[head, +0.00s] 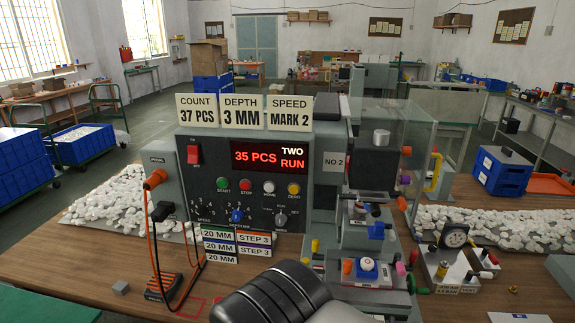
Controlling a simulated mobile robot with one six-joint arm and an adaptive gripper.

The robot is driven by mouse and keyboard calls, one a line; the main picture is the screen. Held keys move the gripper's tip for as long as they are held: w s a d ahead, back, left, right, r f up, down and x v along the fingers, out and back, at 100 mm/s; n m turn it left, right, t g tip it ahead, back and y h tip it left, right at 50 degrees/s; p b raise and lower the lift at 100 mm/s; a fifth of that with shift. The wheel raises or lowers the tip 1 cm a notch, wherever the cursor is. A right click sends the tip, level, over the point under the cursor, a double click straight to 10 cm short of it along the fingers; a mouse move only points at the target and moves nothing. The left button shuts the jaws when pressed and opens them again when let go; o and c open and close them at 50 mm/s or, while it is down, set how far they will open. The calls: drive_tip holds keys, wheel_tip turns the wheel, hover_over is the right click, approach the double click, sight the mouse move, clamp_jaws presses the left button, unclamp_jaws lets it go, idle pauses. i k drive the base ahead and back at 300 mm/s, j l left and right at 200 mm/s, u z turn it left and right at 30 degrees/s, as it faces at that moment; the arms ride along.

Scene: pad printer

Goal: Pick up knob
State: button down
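The pad printer's dark control panel (245,180) faces me. It carries a blue knob (236,215) at lower centre and a grey knob (281,218) to its right. A small grey block (120,287) lies at left front. A dark, ribbed, rounded part at bottom centre appears to be my arm and hides the bench behind it. I see no gripper fingers, and nothing is seen held.
An orange-and-black block (161,287) with cables stands left of the panel. A dial gauge (455,235) on a pale base stands at right. White parts are heaped on both sides (125,200) (500,222). The wooden bench (75,258) has bare room at front left.

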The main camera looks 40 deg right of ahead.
sight(367, 264)
drive_tip(key=z, duration=1.9)
drive_tip(key=i+l+z, duration=0.15)
drive_tip(key=i+z, duration=0.2)
drive_tip(key=i, duration=0.15)
